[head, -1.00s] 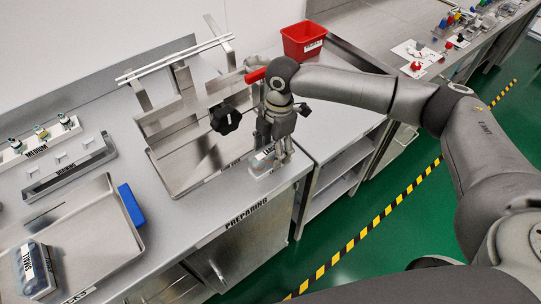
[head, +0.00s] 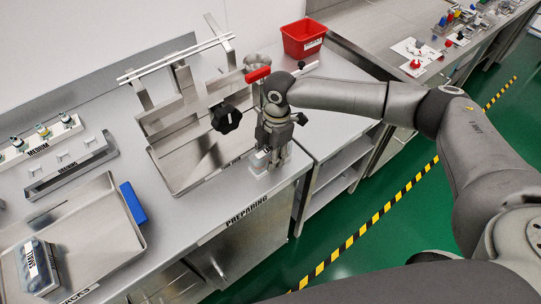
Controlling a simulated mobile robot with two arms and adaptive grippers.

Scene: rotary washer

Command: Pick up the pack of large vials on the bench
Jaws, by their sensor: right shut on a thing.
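The pack of large vials (head: 261,158) is small in the head view, at the front right of the bench, just right of the metal rack's tray. Its label is mostly covered by my right gripper (head: 270,159). The right gripper points down from above and is shut on the pack. The pack looks at or very near the bench top; I cannot tell whether there is a gap under it. My left gripper is not in view.
The metal rack (head: 180,180) with a black knob (head: 226,118) stands close on the left. A red bin (head: 303,40) is behind. A tray (head: 108,225) with a pack labelled SMALL (head: 36,268) and a blue block (head: 133,203) lie at left.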

